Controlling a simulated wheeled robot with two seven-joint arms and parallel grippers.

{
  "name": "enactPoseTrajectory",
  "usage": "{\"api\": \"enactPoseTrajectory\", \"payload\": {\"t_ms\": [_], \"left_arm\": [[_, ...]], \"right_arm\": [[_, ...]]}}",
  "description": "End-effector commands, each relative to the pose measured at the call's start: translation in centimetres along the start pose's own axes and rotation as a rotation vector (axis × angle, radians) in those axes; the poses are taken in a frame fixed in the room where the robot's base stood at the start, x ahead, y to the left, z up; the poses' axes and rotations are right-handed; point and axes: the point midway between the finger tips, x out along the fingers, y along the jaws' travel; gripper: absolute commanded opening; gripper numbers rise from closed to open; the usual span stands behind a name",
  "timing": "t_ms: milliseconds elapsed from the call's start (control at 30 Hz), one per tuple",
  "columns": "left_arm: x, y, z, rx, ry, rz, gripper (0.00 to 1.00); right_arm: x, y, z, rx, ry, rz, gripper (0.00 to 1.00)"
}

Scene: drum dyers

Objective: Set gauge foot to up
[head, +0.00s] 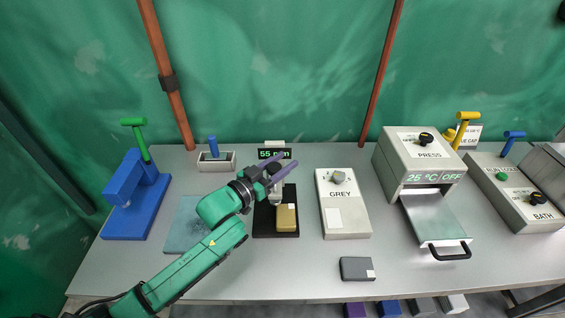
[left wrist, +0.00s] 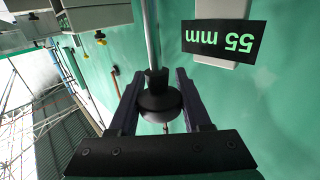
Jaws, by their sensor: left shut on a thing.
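The gauge stands mid-table, with a black base (head: 264,228), a grey column mostly hidden by my gripper, and a dark display (head: 274,154) reading 55 mm; the display shows upside down in the left wrist view (left wrist: 224,40). A mustard block (head: 287,217) sits on the base. My left gripper (head: 287,166) is at the top of the gauge. In the left wrist view its fingers (left wrist: 160,76) are shut on a black knob (left wrist: 158,100) on a metal rod (left wrist: 151,35), apparently the gauge foot's. The foot's lower end is hard to make out. My right gripper is not in view.
Left are a blue device (head: 130,200) with a green lever, a pale blue plate (head: 183,228) and a small holder (head: 216,162) with a blue peg. Right are the GREY box (head: 342,210), the press (head: 425,160) with its drawer out, and the bath (head: 520,205). A dark grey block (head: 357,268) lies in front.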

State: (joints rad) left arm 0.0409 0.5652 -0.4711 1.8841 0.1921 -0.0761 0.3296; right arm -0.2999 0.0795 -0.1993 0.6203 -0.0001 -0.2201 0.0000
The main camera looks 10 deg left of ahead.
Motion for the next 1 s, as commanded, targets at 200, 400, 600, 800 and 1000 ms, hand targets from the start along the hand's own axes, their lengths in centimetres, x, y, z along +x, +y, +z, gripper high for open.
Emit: {"api": "enactPoseTrajectory", "payload": {"t_ms": [200,400,600,800,1000], "left_arm": [[0.1,-0.1,-0.5,0.004,0.013,0.0,0.78],[0.0,0.0,-0.4,0.003,0.01,0.0,0.78],[-2.0,-0.1,0.1,0.003,0.007,0.0,0.78],[-6.2,0.1,0.1,0.004,0.006,0.003,0.78],[-10.2,0.0,0.2,0.002,0.005,0.0,0.78]], "right_arm": [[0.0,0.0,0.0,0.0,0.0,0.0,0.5],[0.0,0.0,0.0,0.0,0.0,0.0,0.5],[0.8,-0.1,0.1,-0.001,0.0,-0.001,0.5],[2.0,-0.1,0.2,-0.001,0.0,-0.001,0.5],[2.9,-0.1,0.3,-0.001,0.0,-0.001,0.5]]}}
